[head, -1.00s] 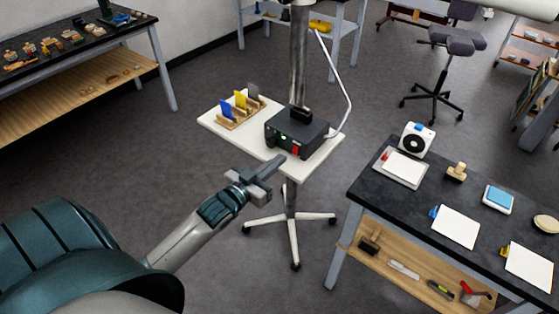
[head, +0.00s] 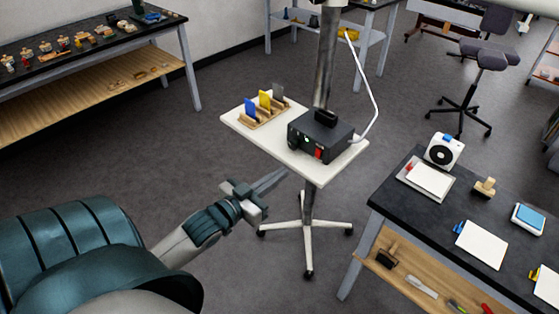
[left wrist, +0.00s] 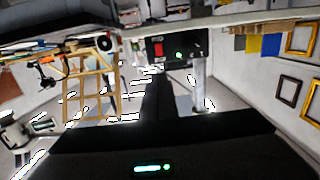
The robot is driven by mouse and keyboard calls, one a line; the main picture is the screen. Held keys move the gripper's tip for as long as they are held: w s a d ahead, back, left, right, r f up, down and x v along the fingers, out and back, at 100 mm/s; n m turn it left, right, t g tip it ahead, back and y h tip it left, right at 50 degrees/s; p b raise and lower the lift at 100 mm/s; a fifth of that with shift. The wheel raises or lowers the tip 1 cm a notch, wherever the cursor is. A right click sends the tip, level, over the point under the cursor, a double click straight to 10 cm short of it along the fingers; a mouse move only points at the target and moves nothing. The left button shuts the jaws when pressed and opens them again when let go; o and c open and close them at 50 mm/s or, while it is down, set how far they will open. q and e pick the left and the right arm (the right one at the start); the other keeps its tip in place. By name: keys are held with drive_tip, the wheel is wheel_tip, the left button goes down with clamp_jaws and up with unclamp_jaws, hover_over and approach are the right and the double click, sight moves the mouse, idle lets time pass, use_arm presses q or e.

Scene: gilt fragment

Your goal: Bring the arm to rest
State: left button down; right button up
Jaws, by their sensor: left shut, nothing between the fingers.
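My left arm reaches in from the lower left of the head view. Its gripper (head: 283,176) is shut and empty, in open air in front of the small white stand table (head: 265,142). The fingers also show shut in the left wrist view (left wrist: 157,88), pointing away from the camera. A black box (head: 318,136) with a red switch and a green light sits on the stand table, apart from the gripper in the head view. The box shows beyond the fingers in the left wrist view (left wrist: 172,46). My right gripper is not in view.
A wooden holder with blue, yellow and grey cards (head: 265,112) stands on the stand table. A dark workbench (head: 400,200) with white pads and a stamp is at right. Another bench (head: 100,42) is at upper left. Bare floor surrounds the stand's base.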

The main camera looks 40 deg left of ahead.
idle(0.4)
use_arm(q)
wheel_tip(320, 180, down, 24)
drive_tip(key=s+a+r+n+g+y+b, duration=0.1)
drive_tip(key=s+a+g+y, duration=0.1)
drive_tip(key=a+g, duration=0.15)
drive_tip(key=s+d+f+g, duration=0.1)
drive_tip(key=s+f, duration=0.2)
drive_tip(key=f, duration=0.4)
drive_tip(key=s+d+f+g+b, duration=0.1)
drive_tip(key=s+f+g, duration=0.15)
drive_tip(key=f, duration=0.35)
drive_tip(key=s+d+f+g, duration=0.1)
drive_tip(key=s+f, duration=0.2)
drive_tip(key=f, duration=0.4)
drive_tip(key=s+d+f+g, duration=0.2)
drive_tip(key=s+d+f, duration=0.2)
drive_tip(key=s+f, duration=0.4)
drive_tip(key=s+d+f+m+g+b, duration=0.1)
drive_tip(key=s+d+f+g, duration=0.2)
drive_tip(key=s+f, duration=0.5)
drive_tip(key=s+d+f+m+g, duration=0.1)
drive_tip(key=s+d+f+g, duration=0.2)
drive_tip(key=s, duration=1.3)
wheel_tip(320, 180, down, 5)
drive_tip(key=shift+s+d+f+h+b, duration=0.15)
drive_tip(key=shift+s+d+h+b, duration=0.2)
drive_tip(key=shift+d, duration=0.6)
drive_tip(key=shift+w+m, duration=0.1)
drive_tip(key=shift+m, duration=0.2)
